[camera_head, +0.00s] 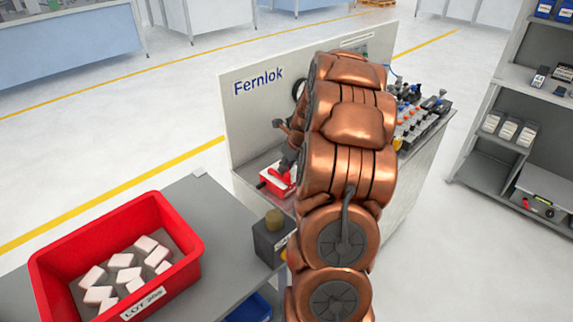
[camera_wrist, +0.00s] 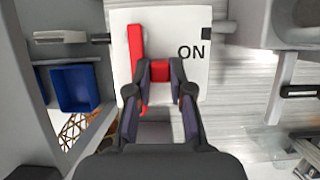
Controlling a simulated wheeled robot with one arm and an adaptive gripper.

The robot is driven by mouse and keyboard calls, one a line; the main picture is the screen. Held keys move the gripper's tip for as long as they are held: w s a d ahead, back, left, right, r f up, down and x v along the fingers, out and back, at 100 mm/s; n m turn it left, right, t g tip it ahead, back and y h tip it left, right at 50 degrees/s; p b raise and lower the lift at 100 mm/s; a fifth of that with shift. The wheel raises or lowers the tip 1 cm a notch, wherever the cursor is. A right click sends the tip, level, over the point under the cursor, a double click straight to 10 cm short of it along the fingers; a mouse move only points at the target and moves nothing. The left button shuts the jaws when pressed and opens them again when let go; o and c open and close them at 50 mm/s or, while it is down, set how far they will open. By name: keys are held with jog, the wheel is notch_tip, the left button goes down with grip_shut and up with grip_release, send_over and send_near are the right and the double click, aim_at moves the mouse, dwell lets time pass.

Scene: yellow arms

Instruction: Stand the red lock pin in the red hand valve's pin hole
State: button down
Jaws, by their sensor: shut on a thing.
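My gripper (camera_wrist: 160,72) is shut on the red lock pin (camera_wrist: 160,74), which shows as a small red block between the fingertips in the wrist view. The pin's lower part is hidden, and so is any pin hole. The hand valve's red lever (camera_wrist: 135,48) lies just left of the pin, along a white plate (camera_wrist: 185,25) marked ON. I cannot tell whether the pin touches the plate. In the head view, my dark gripper (camera_head: 288,163) is over the red and white valve unit (camera_head: 276,182), partly hidden by my arm.
A Fernlok panel (camera_head: 262,112) stands behind the valve. A red crate (camera_head: 185,262) with several pale blocks is on the grey table (camera_head: 215,210) at left. A dark box (camera_head: 268,243) with an olive knob stands nearby. A blue bin (camera_wrist: 75,88) shows lower left in the wrist view.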

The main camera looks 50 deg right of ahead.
jog(key=shift+f, duration=0.15)
jog(key=c, duration=1)
grip_release()
jog(key=shift+o, duration=0.2)
jog(key=shift+r+p, duration=2.7)
jog(key=shift+r, duration=1.85)
